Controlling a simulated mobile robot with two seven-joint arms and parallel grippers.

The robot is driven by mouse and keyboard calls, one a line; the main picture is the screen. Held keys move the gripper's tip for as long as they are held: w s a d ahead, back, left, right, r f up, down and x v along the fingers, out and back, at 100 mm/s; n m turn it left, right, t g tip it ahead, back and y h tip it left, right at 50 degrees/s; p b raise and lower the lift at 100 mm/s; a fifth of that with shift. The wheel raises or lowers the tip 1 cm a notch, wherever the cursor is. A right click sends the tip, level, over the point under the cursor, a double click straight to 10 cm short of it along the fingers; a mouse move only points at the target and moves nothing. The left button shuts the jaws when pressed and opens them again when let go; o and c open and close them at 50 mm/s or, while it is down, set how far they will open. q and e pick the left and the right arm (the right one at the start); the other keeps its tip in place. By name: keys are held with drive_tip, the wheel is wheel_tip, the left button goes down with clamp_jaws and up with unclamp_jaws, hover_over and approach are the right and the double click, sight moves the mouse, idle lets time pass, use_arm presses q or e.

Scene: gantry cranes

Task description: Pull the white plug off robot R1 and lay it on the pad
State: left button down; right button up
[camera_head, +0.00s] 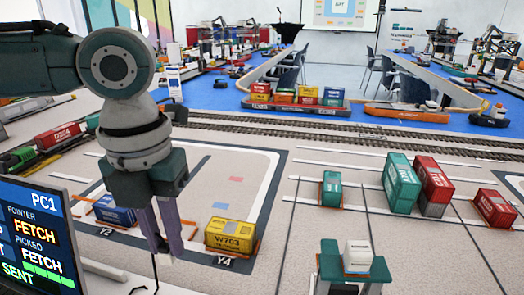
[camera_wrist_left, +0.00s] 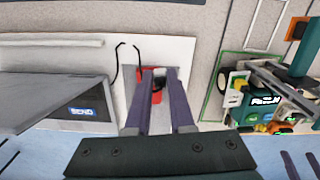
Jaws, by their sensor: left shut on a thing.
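My left gripper (camera_head: 168,248) points down beside the PC1 screen, its two purple fingers close together. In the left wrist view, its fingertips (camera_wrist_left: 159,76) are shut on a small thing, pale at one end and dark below. I take it for the white plug (camera_wrist_left: 159,72), mostly hidden by the fingers. A red patch (camera_wrist_left: 147,72) lies on a white plate (camera_wrist_left: 185,50) beneath the fingertips; I cannot tell whether it is the pad. No R1 label can be read. My right gripper is not in view.
The PC1 screen (camera_head: 38,240) stands close at the left. A yellow container (camera_head: 230,235) is just right of the gripper. A white box (camera_head: 358,255) sits on a teal machine in front. In the left wrist view, a thin black cable (camera_wrist_left: 117,62) curves beside the fingers and a green-edged machine (camera_wrist_left: 265,95) stands right.

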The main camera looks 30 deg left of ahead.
use_arm(q)
drive_tip(key=shift+f+b, duration=2.75)
drive_tip(key=shift+f, duration=2.5)
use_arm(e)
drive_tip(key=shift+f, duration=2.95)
use_arm(q)
drive_tip(key=shift+f, duration=0.55)
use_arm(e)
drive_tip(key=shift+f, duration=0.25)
use_arm(q)
drive_tip(key=c, duration=0.7)
unclamp_jaws()
